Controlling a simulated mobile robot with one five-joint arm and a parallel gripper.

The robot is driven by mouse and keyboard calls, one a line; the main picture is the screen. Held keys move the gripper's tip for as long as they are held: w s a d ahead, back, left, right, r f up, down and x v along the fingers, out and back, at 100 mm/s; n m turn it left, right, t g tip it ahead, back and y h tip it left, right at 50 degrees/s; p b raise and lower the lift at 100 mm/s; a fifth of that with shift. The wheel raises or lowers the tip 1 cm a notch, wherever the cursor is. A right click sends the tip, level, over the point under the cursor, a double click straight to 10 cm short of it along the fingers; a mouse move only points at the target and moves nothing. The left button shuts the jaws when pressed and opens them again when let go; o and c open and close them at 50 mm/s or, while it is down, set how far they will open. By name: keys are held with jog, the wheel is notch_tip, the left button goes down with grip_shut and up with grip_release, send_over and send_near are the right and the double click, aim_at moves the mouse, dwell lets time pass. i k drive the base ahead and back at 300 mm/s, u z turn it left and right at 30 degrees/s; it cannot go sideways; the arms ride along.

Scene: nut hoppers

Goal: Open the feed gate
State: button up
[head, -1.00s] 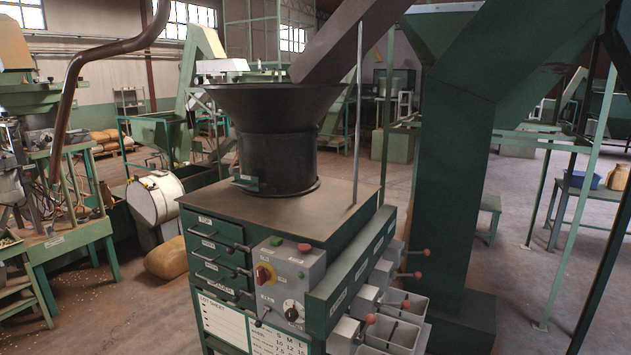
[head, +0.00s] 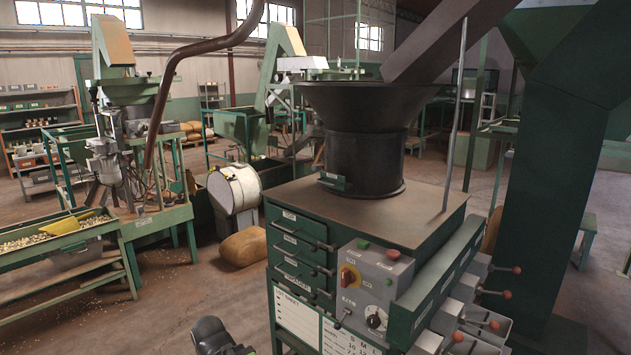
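A green sorting machine (head: 405,225) with a dark round hopper (head: 365,150) on top stands at centre right. A small green plate with a short handle (head: 335,182) sits at the lower front left of the hopper's drum; it may be the feed gate, but its position is too small to tell. No part is labelled legibly as the gate. A dark rounded part of my arm shows at the bottom edge, in front of and left of the machine. My gripper's fingers do not show.
A control box (head: 371,290) with buttons and knobs is on the machine's front, beside several drawer handles. Red-knobbed levers and grey bins (head: 460,322) line its right side. A table with nuts (head: 60,250) stands left.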

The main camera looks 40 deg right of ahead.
aim_at(337, 181)
jog(key=i, duration=0.85)
jog(key=z, duration=0.05)
